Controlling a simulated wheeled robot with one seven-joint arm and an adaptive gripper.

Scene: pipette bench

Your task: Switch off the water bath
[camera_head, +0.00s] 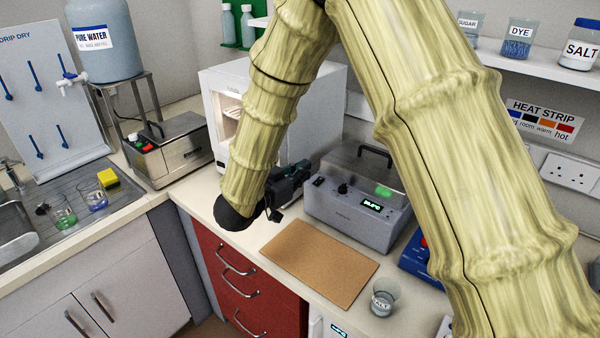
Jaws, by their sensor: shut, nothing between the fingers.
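A grey box with a clear lid, black top handle, dark knob and lit green display (350,222) stands on the bench right of centre; it looks like the water bath, though its label is too small to read. The display is lit, with digits too small to read surely. A small dark control sits at the front's upper left. My gripper (292,182) is dark, shut and empty, just left of the box's front left corner. Whether it touches the box I cannot tell. My arm covers part of the bench behind.
A steel box (180,150) with red and green controls stands at left. A brown board (318,262) lies in front, with a labelled beaker (384,298) at its right. A white cabinet (222,88) stands behind my arm. A blue device (424,262) is partly hidden at right.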

